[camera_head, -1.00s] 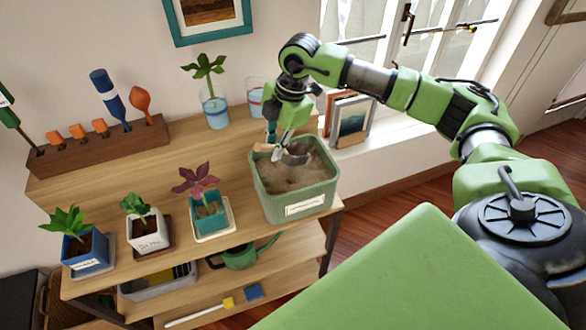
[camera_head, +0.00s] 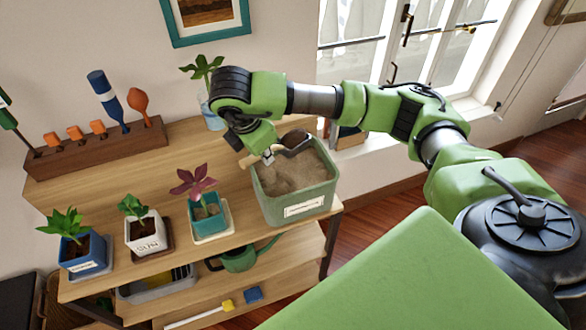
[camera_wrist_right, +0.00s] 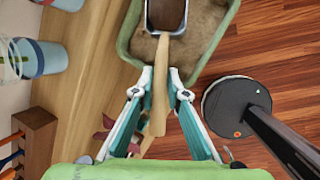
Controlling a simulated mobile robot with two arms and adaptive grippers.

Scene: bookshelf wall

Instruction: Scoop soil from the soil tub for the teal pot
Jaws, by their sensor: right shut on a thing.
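The soil tub (camera_head: 293,207) is a green box of brown soil (camera_head: 290,175) at the shelf's right end, with a white label. My right gripper (camera_wrist_right: 163,88) is shut on the wooden handle (camera_wrist_right: 159,90) of a metal scoop (camera_head: 296,141). The scoop's bowl (camera_wrist_right: 166,14) is over the tub's back part and holds dark brown matter that looks like soil. The gripper itself is at the tub's back-left rim in the head view. The teal pot (camera_head: 208,225), with a maroon-leaved plant (camera_head: 194,181), stands left of the tub on a pale saucer. My left gripper is not in view.
A white pot (camera_head: 147,240) and a blue pot (camera_head: 88,262) with plants stand further left. A wooden tool rack (camera_head: 95,150) stands at the back left. A cup with a plant (camera_head: 210,110) is behind my right wrist. The wood between rack and pots is clear.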

